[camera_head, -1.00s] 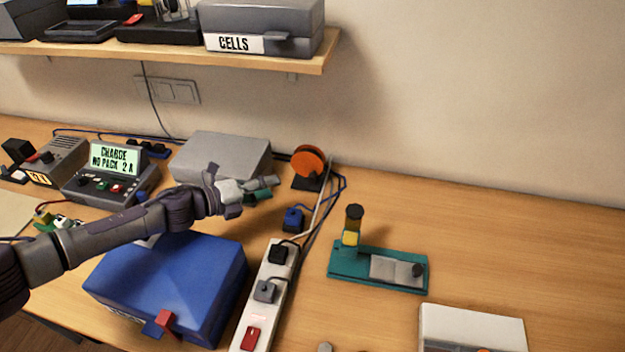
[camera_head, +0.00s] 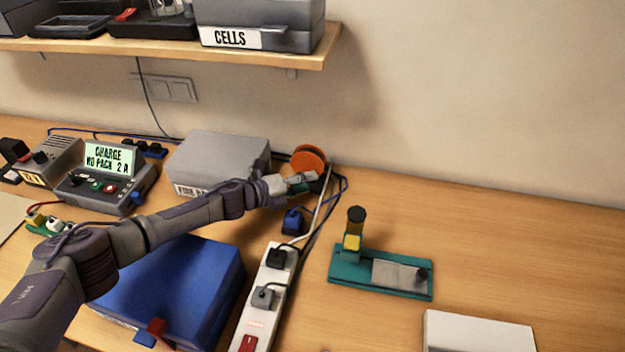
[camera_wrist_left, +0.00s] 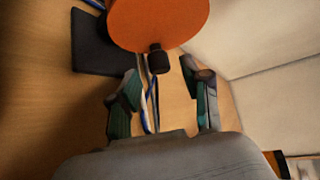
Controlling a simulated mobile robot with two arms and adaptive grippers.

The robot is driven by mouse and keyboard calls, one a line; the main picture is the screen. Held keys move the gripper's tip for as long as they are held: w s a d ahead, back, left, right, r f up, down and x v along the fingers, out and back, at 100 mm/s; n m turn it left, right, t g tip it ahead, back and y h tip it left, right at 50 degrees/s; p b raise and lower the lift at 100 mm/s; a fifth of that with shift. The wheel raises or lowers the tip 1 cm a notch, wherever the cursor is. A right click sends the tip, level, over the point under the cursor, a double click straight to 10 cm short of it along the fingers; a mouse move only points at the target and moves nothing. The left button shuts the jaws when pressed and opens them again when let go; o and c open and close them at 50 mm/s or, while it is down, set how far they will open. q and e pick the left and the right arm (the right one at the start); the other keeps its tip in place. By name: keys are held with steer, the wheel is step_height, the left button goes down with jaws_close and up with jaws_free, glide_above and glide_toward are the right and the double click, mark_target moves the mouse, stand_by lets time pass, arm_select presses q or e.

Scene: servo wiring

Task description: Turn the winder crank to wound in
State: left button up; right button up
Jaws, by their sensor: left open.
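The cable winder is an orange disc (camera_head: 308,157) on a dark base at the back of the bench, right of the grey box. In the left wrist view the orange disc (camera_wrist_left: 158,18) fills the top, with its black crank knob (camera_wrist_left: 158,60) at its lower edge. My left gripper (camera_head: 308,180) is right in front of the winder in the head view. In the wrist view its two green-padded fingers (camera_wrist_left: 160,85) are open and empty, one to each side of the knob and a little short of it. My right gripper is not in view.
A grey box (camera_head: 215,160) stands left of the winder, and a blue case (camera_head: 175,285) lies under my left arm. A white power strip (camera_head: 262,305) and cables run in front of the winder. A teal fixture (camera_head: 350,272) stands to the right. The bench at the back right is clear.

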arm_select(q)
steer(key=shift+x, duration=1.35)
steer(key=shift+r, duration=0.1)
jaws_close()
